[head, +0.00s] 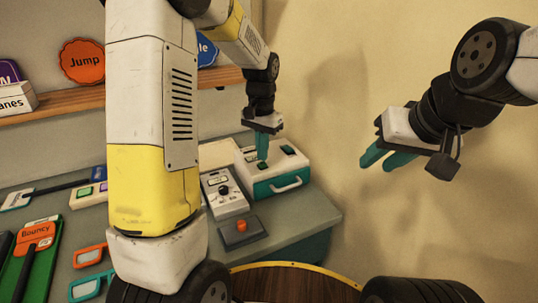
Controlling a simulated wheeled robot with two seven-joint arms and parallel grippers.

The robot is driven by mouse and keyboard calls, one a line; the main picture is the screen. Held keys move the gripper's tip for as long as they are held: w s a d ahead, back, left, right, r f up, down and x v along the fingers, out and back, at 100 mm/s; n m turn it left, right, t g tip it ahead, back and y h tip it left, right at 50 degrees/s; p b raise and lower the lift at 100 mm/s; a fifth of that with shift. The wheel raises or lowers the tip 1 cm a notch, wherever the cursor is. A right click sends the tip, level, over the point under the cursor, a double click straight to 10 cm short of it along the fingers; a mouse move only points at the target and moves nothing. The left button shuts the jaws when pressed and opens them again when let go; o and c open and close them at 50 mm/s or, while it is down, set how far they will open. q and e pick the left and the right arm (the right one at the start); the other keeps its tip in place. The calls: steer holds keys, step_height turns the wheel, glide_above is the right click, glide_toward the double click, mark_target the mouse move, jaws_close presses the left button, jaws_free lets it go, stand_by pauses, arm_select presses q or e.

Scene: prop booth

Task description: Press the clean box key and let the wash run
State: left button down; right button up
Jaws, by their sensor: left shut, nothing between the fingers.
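The clean box (272,172) is a white box with a teal front and a white handle, at the back right of the counter in the head view. On its top are a green key (262,166) and a second dark green patch (288,150) further right. My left gripper (262,158) is shut and empty, pointing down with its teal fingertips right at the green key. I cannot tell if they touch it or how far the key is pressed. My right gripper (374,166) is open and empty, in the air right of the counter.
A grey-white control box with a black knob (224,190) and a dark pad with an orange button (241,227) stand left of and in front of the clean box. Coloured glasses (90,255) and a "Bouncy" card (36,233) lie at the left. A wooden shelf (60,105) runs behind.

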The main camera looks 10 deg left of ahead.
mark_target(263, 163)
arm_select(q)
steer(key=shift+f, duration=0.9)
stand_by(0.4)
step_height(263, 163, up, 8)
stand_by(0.9)
steer(key=s+a+r+n+t+h, duration=0.1)
steer(key=s+r+n+t, duration=0.1)
steer(key=s, duration=0.9)
steer(key=s+a+r+n+t+h, duration=0.1)
steer(key=s+r+t, duration=0.3)
steer(key=s, duration=0.7)
steer(key=shift+a+r+n, duration=0.55)
steer(key=shift+r+n, duration=0.25)
steer(key=shift+r, duration=0.25)
